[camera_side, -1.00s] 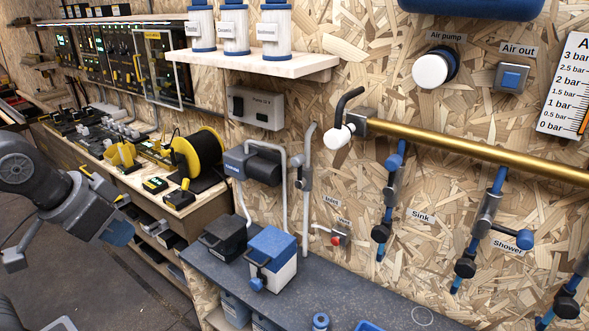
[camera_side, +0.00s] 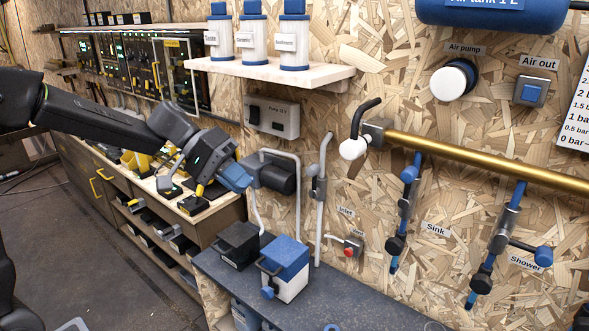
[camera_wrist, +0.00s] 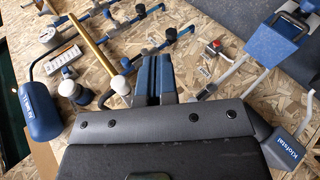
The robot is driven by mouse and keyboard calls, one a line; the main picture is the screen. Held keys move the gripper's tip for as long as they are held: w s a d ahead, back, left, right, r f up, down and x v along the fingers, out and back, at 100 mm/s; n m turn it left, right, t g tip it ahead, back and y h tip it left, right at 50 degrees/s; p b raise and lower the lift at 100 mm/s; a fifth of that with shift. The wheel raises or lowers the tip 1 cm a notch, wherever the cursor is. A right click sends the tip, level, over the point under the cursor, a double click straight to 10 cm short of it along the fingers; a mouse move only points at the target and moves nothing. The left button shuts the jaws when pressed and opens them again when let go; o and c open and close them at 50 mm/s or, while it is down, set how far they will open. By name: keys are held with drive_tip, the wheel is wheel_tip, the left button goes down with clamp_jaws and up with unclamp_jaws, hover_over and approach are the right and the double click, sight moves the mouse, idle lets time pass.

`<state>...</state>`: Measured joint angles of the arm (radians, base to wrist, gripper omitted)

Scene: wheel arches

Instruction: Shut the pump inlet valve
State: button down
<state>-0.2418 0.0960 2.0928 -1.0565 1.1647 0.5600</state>
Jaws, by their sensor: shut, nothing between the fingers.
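The pump inlet valve (camera_side: 317,187) is a grey body with a short handle on the upright grey pipe, left of the Inlet label (camera_side: 345,211) in the side view. Whether it is open or shut is unclear. The dark pump (camera_side: 274,176) is left of it on the wall. My gripper (camera_side: 238,178) is shut and empty, its blue fingertips beside the pump's left end; contact cannot be told. In the wrist view the shut blue fingers (camera_wrist: 156,75) point toward the wall. The pump's casing (camera_wrist: 287,150) shows at lower right there.
A blue-topped box (camera_side: 284,262) and a dark box (camera_side: 236,245) stand on the grey bench below. A red vent valve (camera_side: 350,247) is right of the pipe.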

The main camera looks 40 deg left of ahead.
drive_tip(key=w+a+f+n+t+h, duration=0.1)
drive_tip(key=w+a+f+n+t, duration=0.3)
drive_tip(key=w+a, duration=0.4)
drive_tip(key=w+a+f+n+t+h, duration=0.2)
drive_tip(key=w+a+f+t, duration=0.35)
drive_tip(key=w+a, duration=0.25)
approach(313, 181)
drive_tip(key=w+a+r, duration=0.1)
drive_tip(key=w+r, duration=0.2)
drive_tip(key=r, duration=0.1)
drive_tip(key=shift+w+d+f, duration=0.1)
drive_tip(key=shift+w+d, duration=0.1)
drive_tip(key=shift+d, duration=0.5)
drive_tip(key=shift+w+d, duration=0.15)
drive_tip(key=shift+d, duration=0.55)
drive_tip(key=shift+w+d, duration=0.2)
drive_tip(key=shift+d, duration=0.55)
